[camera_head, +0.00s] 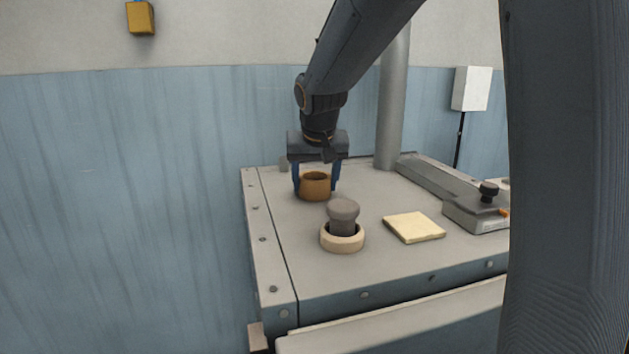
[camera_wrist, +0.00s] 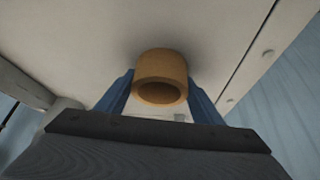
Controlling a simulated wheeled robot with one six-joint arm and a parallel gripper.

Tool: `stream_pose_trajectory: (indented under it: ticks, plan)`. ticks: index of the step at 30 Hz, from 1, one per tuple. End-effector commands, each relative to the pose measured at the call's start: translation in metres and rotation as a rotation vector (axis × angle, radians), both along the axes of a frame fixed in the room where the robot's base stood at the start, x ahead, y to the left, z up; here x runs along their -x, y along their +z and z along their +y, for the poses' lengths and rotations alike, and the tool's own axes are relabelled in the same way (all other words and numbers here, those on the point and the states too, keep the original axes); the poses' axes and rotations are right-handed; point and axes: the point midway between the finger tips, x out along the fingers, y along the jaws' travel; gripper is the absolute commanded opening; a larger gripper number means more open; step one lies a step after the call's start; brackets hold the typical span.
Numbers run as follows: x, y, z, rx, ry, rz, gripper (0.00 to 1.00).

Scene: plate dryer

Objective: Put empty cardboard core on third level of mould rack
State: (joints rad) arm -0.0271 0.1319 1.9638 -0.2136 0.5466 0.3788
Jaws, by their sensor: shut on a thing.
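The empty cardboard core (camera_head: 315,189) is a short brown ring near the back left of the worktop. My gripper (camera_head: 316,183) has its two blue fingers on either side of it and is shut on it. In the wrist view the core (camera_wrist: 161,78) sits between the blue fingers (camera_wrist: 160,92), its open hollow end facing the camera. I cannot tell whether the core touches the worktop. No mould rack can be made out in either view.
On the worktop (camera_head: 300,270), a grey knobbed tool (camera_head: 343,213) stands in a pale ring (camera_head: 342,241) in front of the core. A yellow square pad (camera_head: 414,228) lies to the right, then a grey device with a black knob (camera_head: 488,192). A vertical pipe (camera_head: 392,110) rises behind.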

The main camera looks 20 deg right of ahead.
Motion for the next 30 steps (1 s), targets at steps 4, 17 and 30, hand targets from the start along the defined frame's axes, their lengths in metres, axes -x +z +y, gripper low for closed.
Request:
stream_pose_trajectory:
  ticks: [4, 17, 30]
  plan:
    - [0.0, -0.003, 0.0, 0.0, 0.0, 0.0, 0.39]
    - [0.0, -0.001, 0.0, 0.0, 0.0, 0.0, 0.8]
    - [0.031, 0.058, 0.007, 0.0, 0.001, -0.007, 0.8]
